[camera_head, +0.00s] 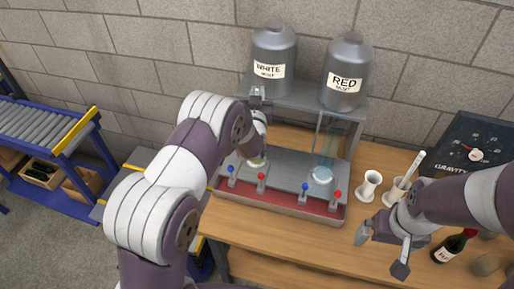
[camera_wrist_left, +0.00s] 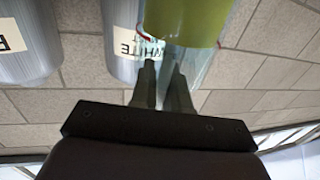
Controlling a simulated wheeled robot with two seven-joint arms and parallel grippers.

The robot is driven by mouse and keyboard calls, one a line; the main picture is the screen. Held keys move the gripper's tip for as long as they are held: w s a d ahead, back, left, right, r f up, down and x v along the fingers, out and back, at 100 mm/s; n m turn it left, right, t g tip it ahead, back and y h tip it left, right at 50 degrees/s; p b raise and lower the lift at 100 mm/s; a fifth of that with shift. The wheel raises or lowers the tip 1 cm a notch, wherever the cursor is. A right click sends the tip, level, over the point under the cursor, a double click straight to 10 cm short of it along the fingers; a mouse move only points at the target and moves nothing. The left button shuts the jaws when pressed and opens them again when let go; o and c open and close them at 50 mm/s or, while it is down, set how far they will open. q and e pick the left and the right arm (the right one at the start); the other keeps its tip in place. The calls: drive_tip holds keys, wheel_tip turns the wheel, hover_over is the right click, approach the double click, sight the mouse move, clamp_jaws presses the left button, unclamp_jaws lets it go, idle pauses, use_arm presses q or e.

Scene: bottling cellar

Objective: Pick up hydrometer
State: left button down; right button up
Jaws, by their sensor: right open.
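The hydrometer (camera_head: 412,167) is a thin white stick standing tilted in a pale cup (camera_head: 395,192) on the right of the wooden bench. My right gripper (camera_head: 383,250) is open and empty, nearer the front edge than the cup and apart from the hydrometer. My left gripper (camera_head: 258,97) is raised in front of the white must tank (camera_head: 274,48). In the left wrist view its two fingers (camera_wrist_left: 162,80) are close together, by a clear cylinder with yellow-green liquid (camera_wrist_left: 185,22). I cannot tell whether they hold anything.
The red must tank (camera_head: 346,75) stands beside the white one, above a grey tray with levers (camera_head: 285,212). A second pale cup (camera_head: 369,186) stands left of the hydrometer's cup. A dark bottle (camera_head: 453,246) and a gravity dial panel (camera_head: 475,150) are at right.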

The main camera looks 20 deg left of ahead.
use_arm(q)
drive_tip(key=shift+a, duration=0.2)
drive_tip(key=shift+d+r, duration=0.1)
drive_tip(key=shift+r, duration=0.3)
wheel_tip(320, 180, up, 27)
drive_tip(key=b, duration=0.3)
drive_tip(key=shift+r, duration=0.1)
